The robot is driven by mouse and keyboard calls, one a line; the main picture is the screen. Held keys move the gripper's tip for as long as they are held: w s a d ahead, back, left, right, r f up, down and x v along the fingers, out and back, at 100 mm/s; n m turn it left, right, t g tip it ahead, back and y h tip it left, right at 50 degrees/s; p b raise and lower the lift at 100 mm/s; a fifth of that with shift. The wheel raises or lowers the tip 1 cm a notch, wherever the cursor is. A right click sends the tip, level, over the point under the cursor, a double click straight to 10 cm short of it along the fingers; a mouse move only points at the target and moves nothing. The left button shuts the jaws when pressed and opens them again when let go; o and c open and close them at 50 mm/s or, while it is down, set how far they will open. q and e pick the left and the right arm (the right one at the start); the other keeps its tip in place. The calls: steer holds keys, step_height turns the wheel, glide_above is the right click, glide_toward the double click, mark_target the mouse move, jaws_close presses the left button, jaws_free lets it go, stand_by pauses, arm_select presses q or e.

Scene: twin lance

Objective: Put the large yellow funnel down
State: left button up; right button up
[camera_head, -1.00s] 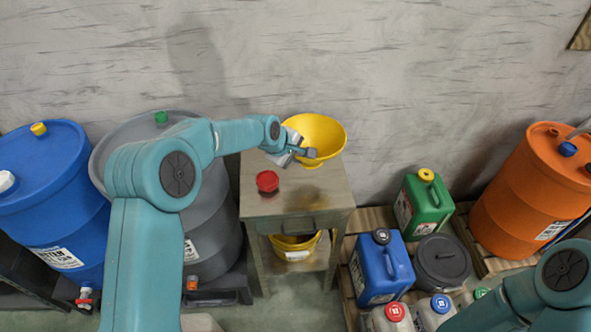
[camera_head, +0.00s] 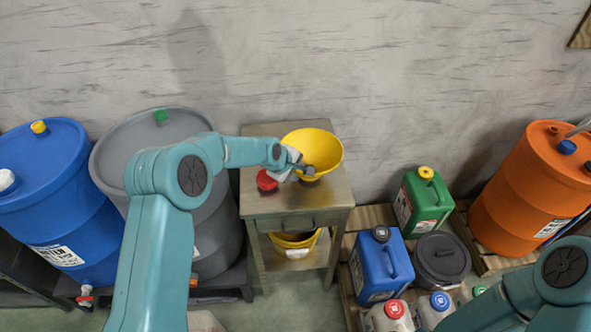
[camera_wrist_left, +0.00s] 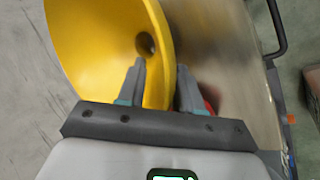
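The large yellow funnel (camera_head: 316,146) is over the back right of the small side table (camera_head: 334,196), wide mouth up. Its spout is hidden, and I cannot tell if it touches the top. My left gripper (camera_head: 308,172) is at the funnel's near side. In the left wrist view the two fingers (camera_wrist_left: 160,88) straddle the funnel's wall (camera_wrist_left: 100,50), which fills the gap between them. My right gripper is out of view; only my right arm shows at the lower right.
A red cap (camera_head: 266,181) lies on the table left of the gripper. A yellow bucket (camera_head: 294,246) sits on the shelf below. Grey (camera_head: 140,135) and blue (camera_head: 50,180) drums stand left. Blue (camera_head: 378,268) and green (camera_head: 424,202) canisters stand right. The table's front is clear.

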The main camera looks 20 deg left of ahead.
arm_select(q)
steer(key=shift+r, duration=0.15)
steer(key=shift+s+r, duration=0.1)
steer(key=shift+r, duration=0.15)
steer(key=b+v, duration=0.1)
steer(key=v, duration=1.1)
steer(key=s+d+f+m+g+h, duration=0.1)
steer(key=s+d+f+m+g, duration=0.15)
steer(key=s+f, duration=0.6)
steer(key=s+d+f+m+g, duration=0.1)
steer(key=s+d+f+m, duration=0.4)
steer(key=f, duration=0.6)
steer(key=s+f+m+g, duration=0.1)
steer(key=s+f+m, duration=0.1)
steer(key=s, duration=0.7)
steer(key=s+d+f+m+g, duration=0.1)
steer(key=s+f, duration=0.3)
steer(key=s, duration=0.6)
steer(key=shift+d+f+m, duration=0.2)
steer(key=shift+f+m, duration=0.05)
steer(key=shift+m, duration=0.3)
steer(key=shift+g, duration=0.25)
